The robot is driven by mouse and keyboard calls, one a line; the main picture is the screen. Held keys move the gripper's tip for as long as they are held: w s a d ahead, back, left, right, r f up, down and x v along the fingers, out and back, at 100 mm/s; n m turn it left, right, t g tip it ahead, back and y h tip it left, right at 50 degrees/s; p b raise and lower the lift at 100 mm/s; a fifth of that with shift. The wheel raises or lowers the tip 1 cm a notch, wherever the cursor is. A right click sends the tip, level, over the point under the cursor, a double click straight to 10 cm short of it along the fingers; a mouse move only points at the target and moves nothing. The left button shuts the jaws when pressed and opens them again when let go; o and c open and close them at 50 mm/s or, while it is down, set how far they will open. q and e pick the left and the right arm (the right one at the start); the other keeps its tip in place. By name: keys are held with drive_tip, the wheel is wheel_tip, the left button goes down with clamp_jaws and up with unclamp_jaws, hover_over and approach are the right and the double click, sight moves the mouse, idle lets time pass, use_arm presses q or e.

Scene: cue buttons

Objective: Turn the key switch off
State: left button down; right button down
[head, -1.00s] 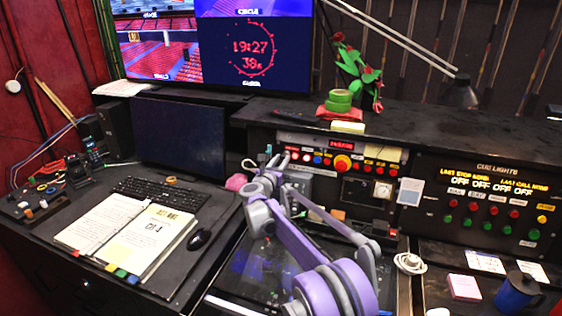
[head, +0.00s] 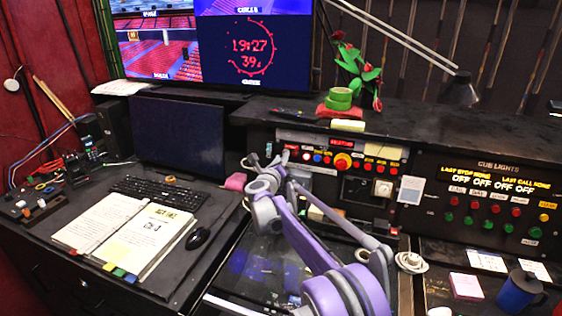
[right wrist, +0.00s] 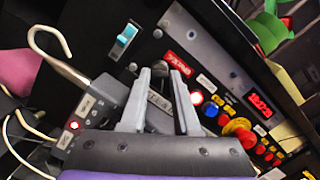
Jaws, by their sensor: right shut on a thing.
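My right gripper (head: 266,163) reaches in over the console at the left end of its button panel. In the right wrist view its two grey fingers (right wrist: 161,98) are close together, shut on the small key switch (right wrist: 160,84) between them. Only a little of the dark and metallic key switch shows there. The fingers hide the rest, so I cannot tell which way it is turned. In the head view the gripper covers it. My left gripper is not in view.
Right of the fingers are a red label (right wrist: 175,61), several coloured buttons and a large red-and-yellow button (right wrist: 238,128), also in the head view (head: 342,161). A blue rocker switch (right wrist: 127,35) and a small box with a hook (right wrist: 88,110) are on the other side.

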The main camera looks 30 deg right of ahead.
drive_tip(key=n+y+b, duration=0.1)
drive_tip(key=n, duration=0.5)
drive_tip(key=shift+b, duration=0.3)
drive_tip(key=n+b, duration=0.1)
drive_tip(key=n, duration=0.4)
drive_tip(key=shift+r+n+y+b, duration=0.1)
drive_tip(key=shift+n+y+b, duration=0.2)
drive_tip(key=shift+y+b, duration=0.1)
drive_tip(key=c, duration=0.6)
unclamp_jaws()
drive_tip(key=shift+c, duration=0.2)
drive_tip(key=shift+s, duration=0.1)
drive_tip(key=b+v, duration=0.1)
drive_tip(key=v, duration=0.9)
drive_tip(key=shift+s+a+r, duration=0.2)
drive_tip(key=shift+s+r, duration=0.05)
